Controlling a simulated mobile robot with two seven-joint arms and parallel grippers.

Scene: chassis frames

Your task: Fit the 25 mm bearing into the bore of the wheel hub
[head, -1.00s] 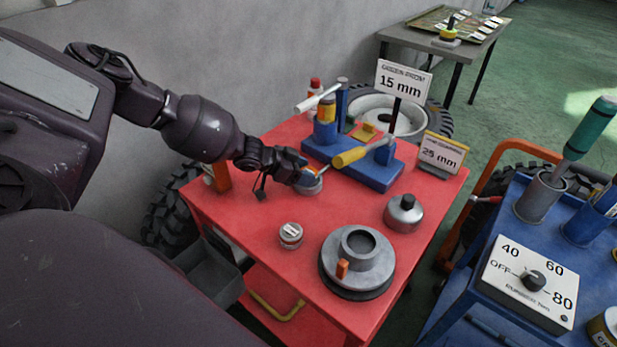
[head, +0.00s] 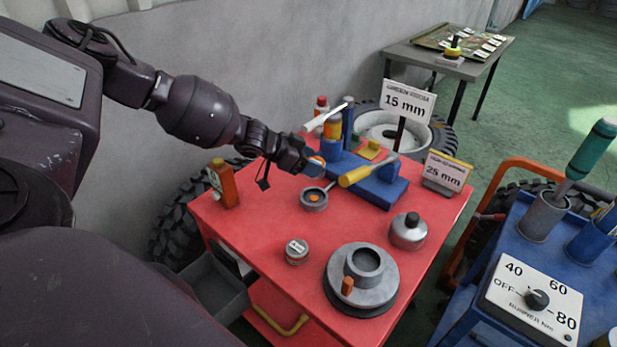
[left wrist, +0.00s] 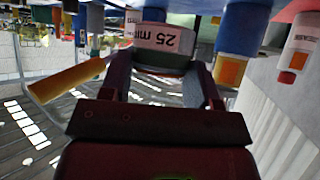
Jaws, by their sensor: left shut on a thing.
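The wheel hub (head: 388,284) is a grey disc with a raised collar around a dark open bore, lying at the front of the red cart top. An orange piece (head: 347,286) stands at its collar. My left gripper (head: 317,167) is in the air over the back of the cart, behind and left of the hub. In the left wrist view it is shut on the bearing (left wrist: 165,38), a pale round piece marked "25 mm", upside down in that picture. In the head view the bearing is mostly hidden by the fingers. My right gripper is out of view.
A small grey dish (head: 313,200) stands below the gripper. A small labelled round piece (head: 297,252) and a silver pot (head: 408,232) flank the hub. A blue tool rack (head: 385,190) with a yellow-handled tool stands behind. An orange bottle (head: 223,184) is at left.

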